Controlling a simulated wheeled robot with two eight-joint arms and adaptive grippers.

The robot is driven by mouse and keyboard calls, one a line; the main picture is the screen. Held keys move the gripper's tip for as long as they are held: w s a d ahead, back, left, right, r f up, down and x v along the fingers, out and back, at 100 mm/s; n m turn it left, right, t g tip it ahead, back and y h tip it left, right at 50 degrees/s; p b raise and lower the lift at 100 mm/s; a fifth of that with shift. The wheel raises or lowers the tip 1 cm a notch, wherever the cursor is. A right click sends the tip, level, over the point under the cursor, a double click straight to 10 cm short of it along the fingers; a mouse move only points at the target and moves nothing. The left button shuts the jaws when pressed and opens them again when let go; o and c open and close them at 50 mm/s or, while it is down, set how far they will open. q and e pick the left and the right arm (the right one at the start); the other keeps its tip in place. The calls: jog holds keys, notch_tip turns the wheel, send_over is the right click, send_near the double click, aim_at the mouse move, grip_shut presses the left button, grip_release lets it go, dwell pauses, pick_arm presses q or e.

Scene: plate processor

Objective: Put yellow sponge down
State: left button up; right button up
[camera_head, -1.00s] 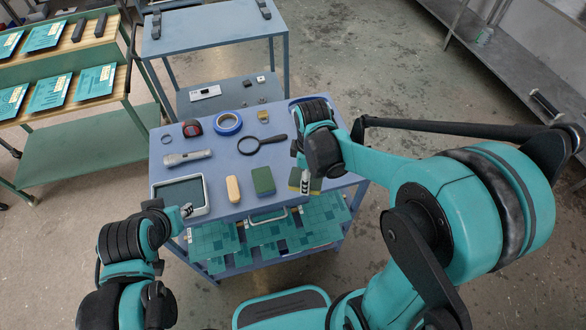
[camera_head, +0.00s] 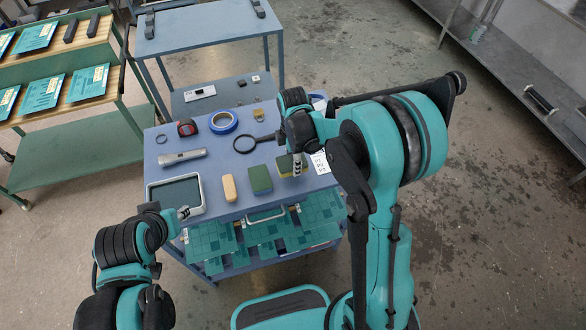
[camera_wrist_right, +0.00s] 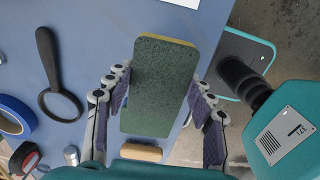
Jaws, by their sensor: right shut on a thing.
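The yellow sponge, with a dark green face, sits between the fingers of my right gripper (camera_head: 298,166) at the right part of the blue cart top (camera_head: 205,140). In the right wrist view the green face (camera_wrist_right: 160,85) fills the middle, with a finger along each long side and a thin yellow edge at the top. I cannot tell whether it touches the cart top. A second green sponge (camera_head: 260,180) lies just left of it.
A tan block (camera_head: 229,188), grey-rimmed tray (camera_head: 149,201), grey flashlight (camera_head: 182,157), magnifying glass (camera_head: 245,144), blue tape roll (camera_head: 223,121) and tape measure (camera_head: 187,127) lie on the cart. A printed sheet (camera_head: 321,163) lies right of my right gripper. Bare surface shows between the items.

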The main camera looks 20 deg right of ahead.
notch_tip(320, 180, down, 4)
jog(key=shift+f+b, duration=0.1)
jog(key=shift+b, duration=0.6)
jog(key=o, duration=1.5)
jog(key=shift+c, duration=0.2)
